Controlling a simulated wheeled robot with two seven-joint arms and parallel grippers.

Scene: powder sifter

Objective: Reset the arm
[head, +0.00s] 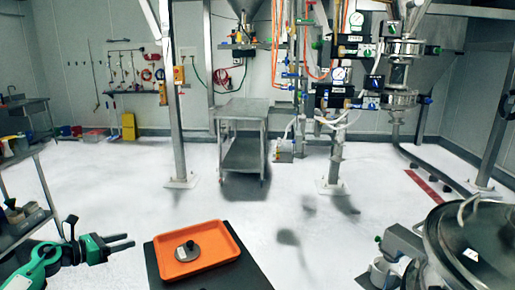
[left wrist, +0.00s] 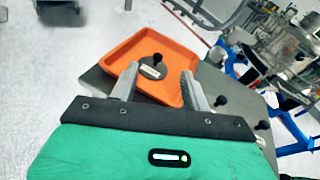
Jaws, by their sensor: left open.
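My left gripper (head: 130,242) reaches in from the lower left in the head view. Its jaws are open and empty, just left of an orange tray (head: 220,247) and apart from it. A dark grey round part with an upright knob (head: 187,253) lies in the tray, left of its middle. In the left wrist view, the open fingers (left wrist: 160,70) show in front of the orange tray (left wrist: 120,57), with the round knobbed part (left wrist: 152,69) seen between them. My right gripper is not in view.
The tray rests on a dark stand (head: 240,276). A large metal sifter vessel (head: 480,240) stands at the lower right. A steel cart (head: 243,110) stands at the back, and a shelf rack (head: 38,190) at the left. The white floor between is mostly clear.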

